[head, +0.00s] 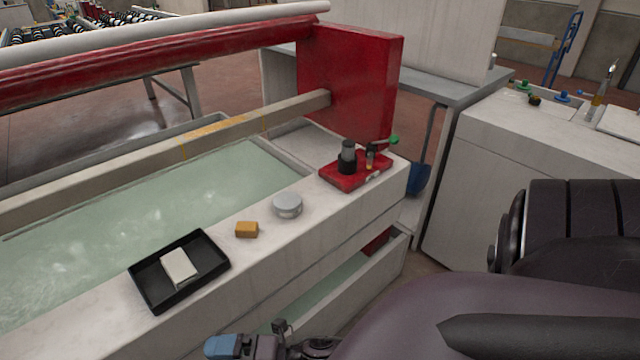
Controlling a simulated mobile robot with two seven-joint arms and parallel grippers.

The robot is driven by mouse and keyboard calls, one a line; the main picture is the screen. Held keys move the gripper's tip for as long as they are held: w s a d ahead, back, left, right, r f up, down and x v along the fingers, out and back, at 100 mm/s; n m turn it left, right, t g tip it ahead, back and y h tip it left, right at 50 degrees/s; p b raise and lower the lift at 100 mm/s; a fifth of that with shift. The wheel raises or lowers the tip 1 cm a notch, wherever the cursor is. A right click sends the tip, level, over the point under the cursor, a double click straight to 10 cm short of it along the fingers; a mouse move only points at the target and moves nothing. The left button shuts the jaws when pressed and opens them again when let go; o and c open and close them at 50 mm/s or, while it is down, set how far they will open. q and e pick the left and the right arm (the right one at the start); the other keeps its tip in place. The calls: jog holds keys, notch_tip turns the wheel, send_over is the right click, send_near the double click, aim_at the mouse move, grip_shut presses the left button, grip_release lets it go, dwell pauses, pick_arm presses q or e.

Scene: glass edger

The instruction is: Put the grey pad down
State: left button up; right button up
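A pale grey-white rectangular pad (179,266) lies in a shallow black tray (150,295) on the ledge of the water trough, at the lower left of the head view. No gripper touches it. A gripper (232,347), apparently my right one as its arm comes in from the right, shows at the bottom edge, in front of and below the ledge. A blue block-like piece is at its tip; I cannot tell whether it is a fingertip or something held. The gripper is partly cut off by the frame. My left gripper is not in view.
An orange block (246,230) and a round grey puck (287,206) sit on the ledge right of the tray. A red plate with dark fittings (345,178) is at the ledge's far end. Green-tinted water (150,215) lies behind the ledge. A white cabinet (470,190) stands right.

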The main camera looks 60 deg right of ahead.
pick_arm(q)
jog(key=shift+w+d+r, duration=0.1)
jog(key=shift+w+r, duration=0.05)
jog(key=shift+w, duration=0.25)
pick_arm(e)
jog(key=s+d+f+m+g+h, duration=0.2)
jog(key=s+d+f+m+h, duration=0.2)
jog(key=s+m, duration=0.4)
jog(key=s+d+f+m+g+h, duration=0.2)
jog(key=s+d+f+m+h, duration=0.3)
jog(key=m, duration=0.8)
jog(key=s+d+h, duration=0.1)
jog(key=s+d, duration=0.1)
jog(key=d, duration=0.1)
jog(key=shift+s+d, duration=0.2)
jog(key=shift+s, duration=0.2)
jog(key=shift+f, duration=0.1)
pick_arm(q)
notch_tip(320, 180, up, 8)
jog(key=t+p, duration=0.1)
jog(key=p, duration=0.8)
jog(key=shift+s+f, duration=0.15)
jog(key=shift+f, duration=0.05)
pick_arm(e)
notch_tip(320, 180, up, 8)
jog(key=shift+w+t, duration=0.3)
jog(key=shift+t, duration=0.1)
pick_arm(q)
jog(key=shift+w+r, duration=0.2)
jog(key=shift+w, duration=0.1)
